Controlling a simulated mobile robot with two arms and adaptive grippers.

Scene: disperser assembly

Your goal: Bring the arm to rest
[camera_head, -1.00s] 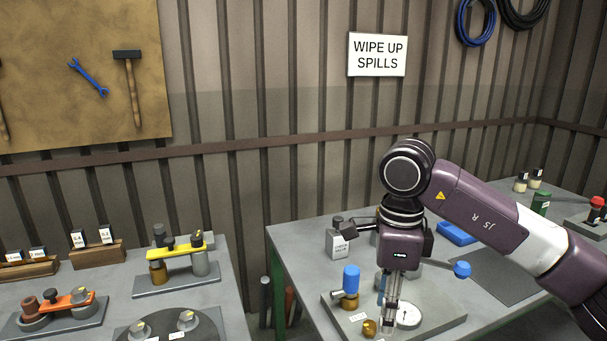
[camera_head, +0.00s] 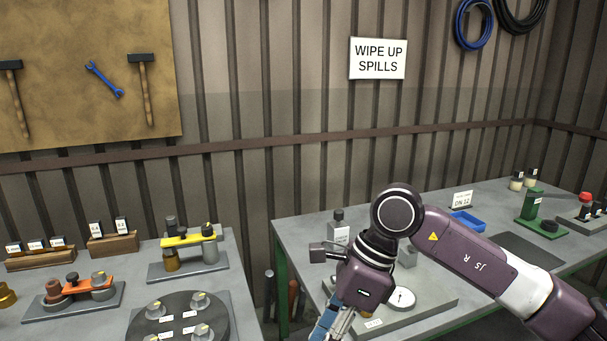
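My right arm comes in from the right, bent at a purple elbow. Its gripper (camera_head: 338,324) hangs low at the front left part of the right table (camera_head: 292,242), tilted down and left. The fingertips run off the bottom edge, so I cannot tell whether they are open or shut. A blue piece (camera_head: 325,321) shows beside the fingers; whether it is held is unclear. The grey plate (camera_head: 435,292) with a round white dial (camera_head: 402,298) lies behind and right of the gripper, partly hidden by it. My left gripper is out of view.
The left table holds a dark round plate (camera_head: 178,330) with metal knobs, an orange-barred fixture (camera_head: 88,286) and a yellow-barred fixture (camera_head: 188,240). On the right table stand a blue tray (camera_head: 467,222) and a green stand (camera_head: 527,209). A gap separates the tables.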

